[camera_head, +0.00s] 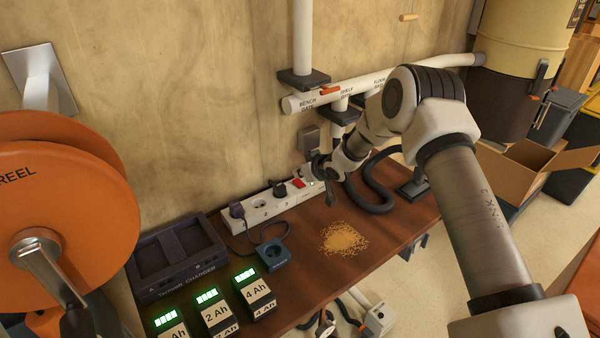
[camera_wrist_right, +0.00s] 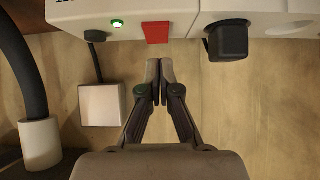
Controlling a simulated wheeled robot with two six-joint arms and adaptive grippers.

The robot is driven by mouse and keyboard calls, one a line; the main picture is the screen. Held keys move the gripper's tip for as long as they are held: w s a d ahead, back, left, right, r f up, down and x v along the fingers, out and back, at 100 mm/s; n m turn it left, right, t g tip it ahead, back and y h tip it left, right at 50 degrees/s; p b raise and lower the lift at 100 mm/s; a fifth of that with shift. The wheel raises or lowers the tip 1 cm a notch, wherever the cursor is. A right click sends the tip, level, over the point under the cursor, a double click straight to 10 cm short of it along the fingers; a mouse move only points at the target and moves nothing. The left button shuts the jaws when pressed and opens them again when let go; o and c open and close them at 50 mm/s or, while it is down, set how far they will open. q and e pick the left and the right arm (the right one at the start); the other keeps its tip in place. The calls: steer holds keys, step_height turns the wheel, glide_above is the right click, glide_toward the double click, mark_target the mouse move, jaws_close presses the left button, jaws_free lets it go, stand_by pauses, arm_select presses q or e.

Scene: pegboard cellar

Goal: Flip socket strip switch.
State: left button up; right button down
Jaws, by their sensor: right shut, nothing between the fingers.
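The white socket strip (camera_head: 276,208) lies along the back of the wooden bench against the wall. Its red switch (camera_head: 299,183) is near the strip's right end, beside a small green light. In the right wrist view the red switch (camera_wrist_right: 156,32) and the lit green light (camera_wrist_right: 117,23) show at the top. My right gripper (camera_wrist_right: 160,68) is shut and empty, its fingertips a little below the red switch in that view; I cannot tell whether they touch the strip. In the head view my right gripper (camera_head: 321,172) is at the strip's right end. My left gripper is not in view.
Plugs (camera_head: 279,188) sit in the strip. A charger (camera_head: 178,258), several batteries (camera_head: 257,298), a blue box (camera_head: 274,253) and a pile of shavings (camera_head: 343,239) are on the bench. An orange reel (camera_head: 90,200) fills the left. A black hose (camera_head: 372,204) curves right of the strip.

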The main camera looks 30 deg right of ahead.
mark_target(299, 183)
step_height(299, 183, down, 2)
steer(key=shift+w, duration=0.1)
steer(key=shift+f+b, duration=0.35)
steer(key=shift+f, duration=0.05)
steer(key=shift+r, duration=0.25)
steer(key=shift+w+p, duration=0.15)
steer(key=shift+p, duration=0.15)
